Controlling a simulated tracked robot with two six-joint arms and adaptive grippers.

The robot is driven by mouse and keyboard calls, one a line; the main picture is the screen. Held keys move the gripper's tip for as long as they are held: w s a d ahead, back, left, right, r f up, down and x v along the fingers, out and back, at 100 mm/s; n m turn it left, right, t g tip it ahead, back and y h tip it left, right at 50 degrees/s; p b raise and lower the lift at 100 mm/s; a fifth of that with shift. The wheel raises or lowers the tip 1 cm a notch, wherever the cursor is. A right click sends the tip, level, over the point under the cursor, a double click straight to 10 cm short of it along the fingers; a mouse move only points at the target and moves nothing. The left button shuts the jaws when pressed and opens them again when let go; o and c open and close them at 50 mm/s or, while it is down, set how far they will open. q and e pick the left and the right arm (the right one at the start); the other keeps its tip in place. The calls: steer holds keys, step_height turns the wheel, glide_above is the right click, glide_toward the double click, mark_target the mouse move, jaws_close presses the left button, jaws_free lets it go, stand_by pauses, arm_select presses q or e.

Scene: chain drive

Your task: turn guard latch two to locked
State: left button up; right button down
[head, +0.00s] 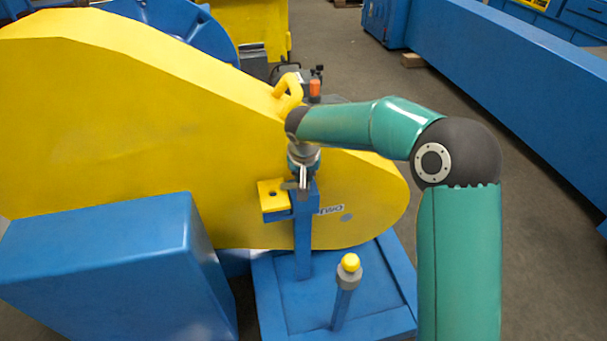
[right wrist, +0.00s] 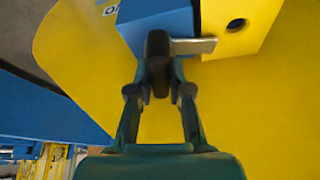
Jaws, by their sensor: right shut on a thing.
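Guard latch two shows in the head view as a small grey metal lever (head: 289,186) at the top of a blue post (head: 303,235), beside a yellow bracket with a hole (head: 272,194). A partly visible label "TWO" (head: 331,210) is just right of the post. My right gripper (head: 303,178) reaches down onto the latch from above. In the right wrist view, the right gripper (right wrist: 158,62) is shut at the latch, and its silver bar (right wrist: 195,46) sticks out to the right towards the bracket's hole (right wrist: 237,25). My left gripper is not in view.
The large yellow guard (head: 130,120) stands right behind the latch. A blue box (head: 110,260) is at front left. A short post with a yellow cap (head: 349,263) rises from the blue base (head: 385,285).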

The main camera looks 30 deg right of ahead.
steer(key=shift+r+n+y+p, duration=0.1)
steer(key=shift+n+y+p, duration=0.35)
steer(key=shift+n, duration=0.85)
steer(key=shift+t, duration=0.3)
steer(key=c, duration=1.1)
jaws_free()
steer(key=v, duration=1.1)
steer(key=shift+s+r, duration=0.15)
steer(key=shift+r, duration=0.25)
